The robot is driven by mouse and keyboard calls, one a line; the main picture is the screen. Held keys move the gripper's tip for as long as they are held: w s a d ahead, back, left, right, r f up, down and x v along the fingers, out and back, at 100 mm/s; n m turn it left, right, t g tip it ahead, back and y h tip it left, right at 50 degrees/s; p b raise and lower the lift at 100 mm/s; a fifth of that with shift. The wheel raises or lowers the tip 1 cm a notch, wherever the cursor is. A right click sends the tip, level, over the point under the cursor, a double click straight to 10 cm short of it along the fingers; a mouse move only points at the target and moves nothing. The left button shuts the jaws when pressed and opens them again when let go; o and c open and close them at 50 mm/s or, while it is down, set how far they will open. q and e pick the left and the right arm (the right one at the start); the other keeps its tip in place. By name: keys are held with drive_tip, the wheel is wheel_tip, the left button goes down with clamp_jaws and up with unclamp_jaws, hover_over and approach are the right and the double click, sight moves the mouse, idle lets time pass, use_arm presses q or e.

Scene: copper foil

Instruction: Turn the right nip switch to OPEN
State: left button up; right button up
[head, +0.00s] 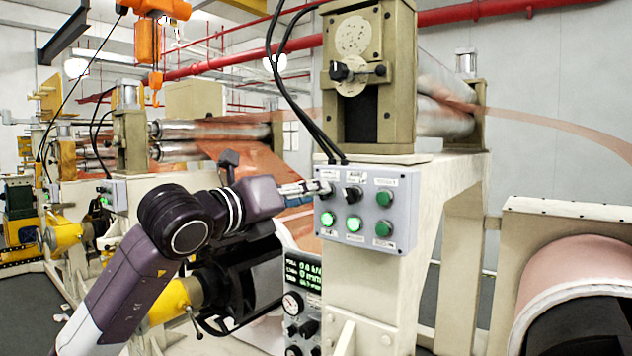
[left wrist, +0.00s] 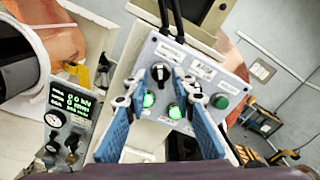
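The grey control box (head: 365,240) is on the cream machine post. Its top row has a black left switch, a black right nip switch (head: 352,192) and a green button (head: 385,198). My left gripper (head: 318,188) is at the box's top left corner, over the left switch, left of the right switch. In the left wrist view my left gripper (left wrist: 160,88) is open, its blue fingers apart, with a black knob (left wrist: 160,72) showing between the tips. Contact cannot be told. The right finger covers part of the top row there. Switch labels are too small to read. My right gripper is out of view.
Two lower buttons glow green (head: 353,224); another green button (head: 383,229) is unlit. Black cables (head: 300,105) run down to the box's top. A gauge panel (head: 302,300) stands below left. Rollers (head: 440,110) with copper foil are behind.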

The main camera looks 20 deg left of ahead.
use_arm(q)
drive_tip(key=shift+p+x, duration=0.3)
drive_tip(key=shift+x, duration=0.7)
drive_tip(key=shift+c, duration=0.3)
clamp_jaws()
